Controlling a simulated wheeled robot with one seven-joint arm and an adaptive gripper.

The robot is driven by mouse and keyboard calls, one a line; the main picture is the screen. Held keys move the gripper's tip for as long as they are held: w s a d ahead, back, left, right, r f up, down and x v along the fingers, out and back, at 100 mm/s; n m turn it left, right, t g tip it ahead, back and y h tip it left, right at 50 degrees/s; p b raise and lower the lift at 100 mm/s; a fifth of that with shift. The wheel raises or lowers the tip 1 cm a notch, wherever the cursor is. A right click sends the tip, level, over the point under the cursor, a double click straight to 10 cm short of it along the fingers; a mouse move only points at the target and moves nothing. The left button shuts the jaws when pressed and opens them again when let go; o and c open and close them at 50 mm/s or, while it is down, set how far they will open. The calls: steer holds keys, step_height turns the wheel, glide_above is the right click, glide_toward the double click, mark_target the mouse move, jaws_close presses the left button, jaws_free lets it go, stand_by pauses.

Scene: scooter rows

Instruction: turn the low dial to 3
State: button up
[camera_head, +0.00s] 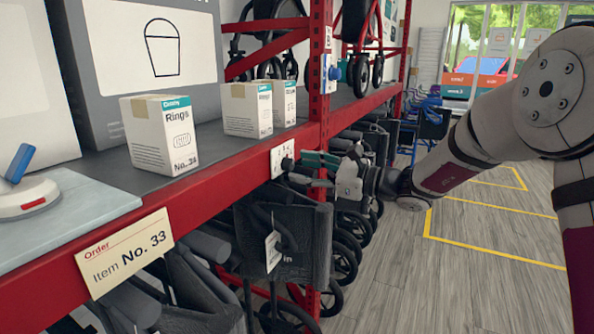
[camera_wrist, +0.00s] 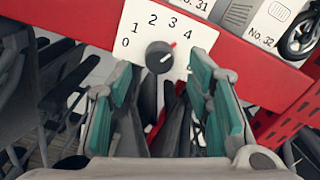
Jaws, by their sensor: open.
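The low dial is a dark round knob (camera_wrist: 159,57) on a white plate (camera_wrist: 140,50) numbered 0 to 4. A red mark at the knob's upper right points toward the 4, past the 3. In the head view the plate (camera_head: 276,160) is on the red shelf beam, with the knob (camera_head: 287,164) facing my gripper. My gripper (camera_head: 306,170) is open, its teal fingers close in front of the knob. In the wrist view the open gripper (camera_wrist: 163,75) has one finger either side of the knob's line; I see no contact.
A blue dial (camera_head: 334,73) sits higher on the red post (camera_head: 320,60). White boxes (camera_head: 160,134) stand on the shelf above. Folded scooters with dark wheels (camera_head: 345,262) crowd below the beam. The wooden floor (camera_head: 480,290) at right is open.

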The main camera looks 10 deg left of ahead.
mark_target(288, 164)
steer(key=shift+x, duration=1.3)
steer(key=shift+c, duration=0.6)
jaws_close()
steer(key=shift+f+n+b, duration=0.1)
steer(key=shift+n+b, duration=0.3)
steer(key=shift+b, duration=0.2)
steer(key=n+b, duration=0.3)
steer(key=b, duration=0.1)
steer(key=shift+n+b, duration=0.9)
steer(key=shift+b, duration=0.3)
steer(key=shift+n, duration=0.3)
